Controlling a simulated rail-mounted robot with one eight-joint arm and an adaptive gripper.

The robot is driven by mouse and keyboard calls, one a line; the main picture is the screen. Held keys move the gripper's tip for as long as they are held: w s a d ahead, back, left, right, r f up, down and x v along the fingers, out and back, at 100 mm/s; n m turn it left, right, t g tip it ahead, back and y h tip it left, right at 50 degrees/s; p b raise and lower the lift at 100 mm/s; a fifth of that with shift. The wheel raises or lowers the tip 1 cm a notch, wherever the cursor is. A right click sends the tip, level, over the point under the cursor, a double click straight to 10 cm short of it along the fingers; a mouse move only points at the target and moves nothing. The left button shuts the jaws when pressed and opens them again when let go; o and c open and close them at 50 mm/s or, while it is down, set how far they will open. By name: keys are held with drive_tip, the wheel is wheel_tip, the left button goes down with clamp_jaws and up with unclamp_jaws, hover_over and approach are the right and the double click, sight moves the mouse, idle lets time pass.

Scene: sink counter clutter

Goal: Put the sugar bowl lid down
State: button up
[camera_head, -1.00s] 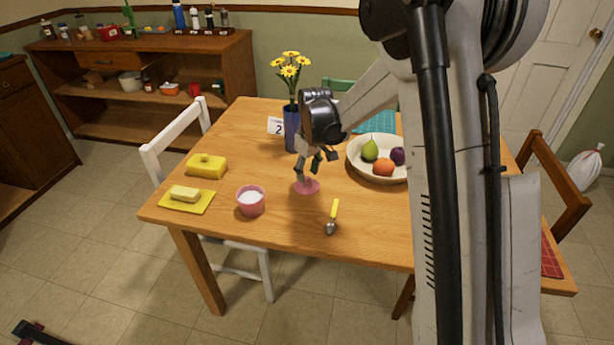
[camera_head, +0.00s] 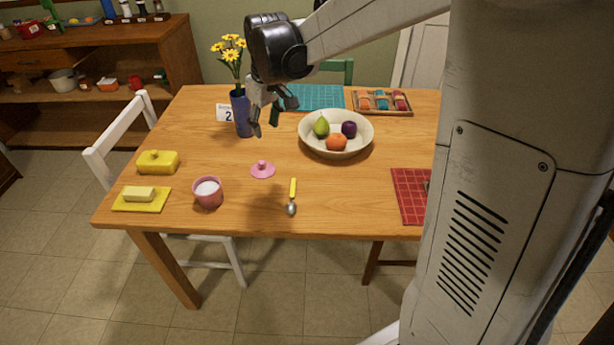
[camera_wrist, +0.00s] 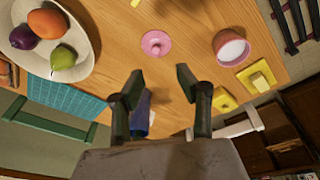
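The pink sugar bowl lid (camera_head: 263,170) lies flat on the wooden table, its knob up. It also shows in the wrist view (camera_wrist: 156,43), beyond my fingertips. The pink sugar bowl (camera_head: 208,193), open and filled with white, stands to the left of the lid and nearer the table's front edge; it shows too in the wrist view (camera_wrist: 230,47). My gripper (camera_head: 264,128) is above the table, up and behind the lid, near the flower vase. In the wrist view its fingers (camera_wrist: 160,84) are spread apart with nothing between them.
A blue vase (camera_head: 241,113) with yellow flowers stands close to my gripper. A fruit bowl (camera_head: 336,151) is to the right. A spoon (camera_head: 292,197), a yellow butter dish lid (camera_head: 158,162) and a butter plate (camera_head: 142,199) lie around the lid. Bare wood surrounds the lid.

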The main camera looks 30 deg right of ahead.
drive_tip(key=s+r+m+t, duration=0.1)
drive_tip(key=s+r, duration=0.2)
drive_tip(key=s, duration=0.5)
drive_tip(key=s+r+m+t, duration=0.1)
drive_tip(key=s+r, duration=0.2)
drive_tip(key=s, duration=0.4)
drive_tip(key=s+f+m+t, duration=0.2)
drive_tip(key=s, duration=1)
drive_tip(key=shift+a+f+m+t, duration=0.2)
drive_tip(key=shift+m+t, duration=0.1)
drive_tip(key=shift+t, duration=0.1)
